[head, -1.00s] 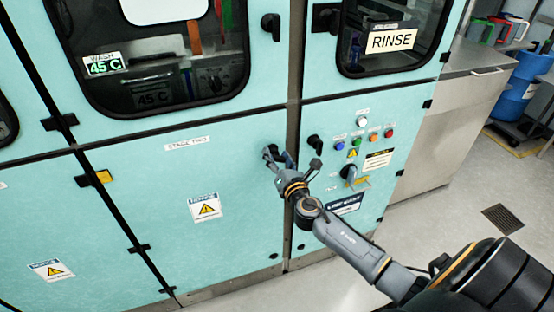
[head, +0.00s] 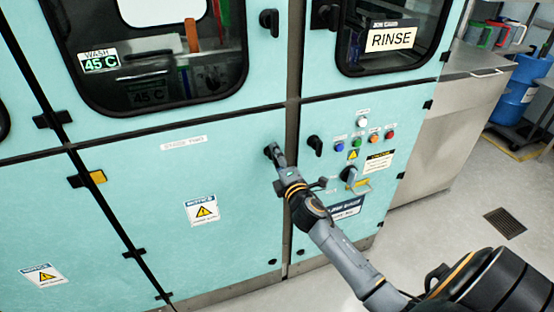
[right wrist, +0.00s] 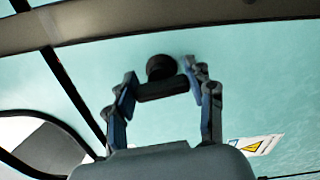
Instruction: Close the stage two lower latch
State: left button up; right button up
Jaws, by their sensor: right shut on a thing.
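The stage two lower panel (head: 150,200) is teal and carries a "STAGE TWO" label (head: 184,143). My right gripper (head: 273,152) is at its upper right edge, over the black lower latch. In the right wrist view my right gripper (right wrist: 166,90) has its two fingers at either end of the latch's dark handle (right wrist: 162,91). The round latch base (right wrist: 160,67) shows just beyond the handle. The gripper is shut on the handle, which mostly hides behind the fingers in the head view. My left gripper is not in view.
Another black latch (head: 315,145) sits on the panel to the right, near coloured buttons (head: 374,138) and a lever switch (head: 352,178). An upper latch (head: 269,22) is above the seam. Clear floor (head: 440,240) lies at the right.

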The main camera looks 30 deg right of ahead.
jog(key=shift+m, duration=1)
jog(key=o, duration=1.2)
jog(key=shift+s+f, duration=0.1)
jog(key=v, duration=1.1)
jog(key=shift+s, duration=0.4)
